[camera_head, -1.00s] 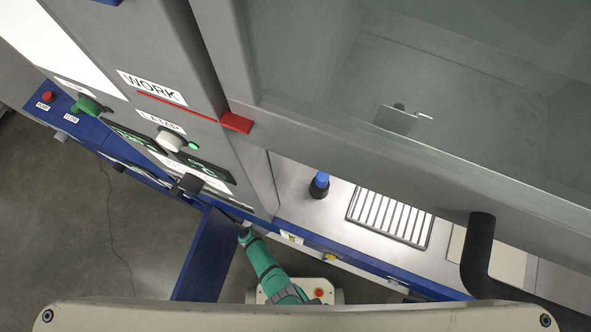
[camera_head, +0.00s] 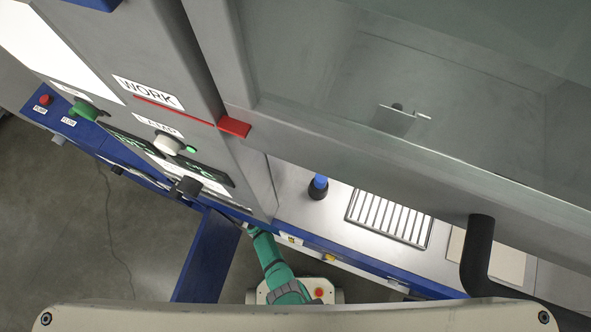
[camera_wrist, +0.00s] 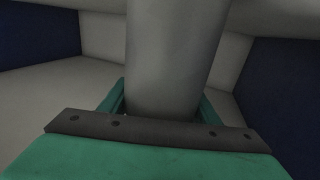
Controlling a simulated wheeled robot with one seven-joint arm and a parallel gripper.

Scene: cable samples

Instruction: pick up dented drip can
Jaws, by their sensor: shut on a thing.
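A plain grey cylinder, which looks to be the drip can (camera_wrist: 170,55), stands upright in the middle of the wrist view. Its lower part sits between the green fingers of my gripper (camera_wrist: 160,108), which is shut on it. The can's top runs out of the picture and its base is hidden behind the dark bar of the gripper. No dent can be made out. In the head view my green arm reaches to the bench's blue front edge (camera_head: 350,266); gripper and can are hidden there.
Around the can in the wrist view are pale walls, a pale floor and dark blue panels (camera_wrist: 283,95) on both sides. On the bench above are a blue-capped dark bottle (camera_head: 319,187), a metal grate (camera_head: 389,216) and a raised glass sash (camera_head: 470,100).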

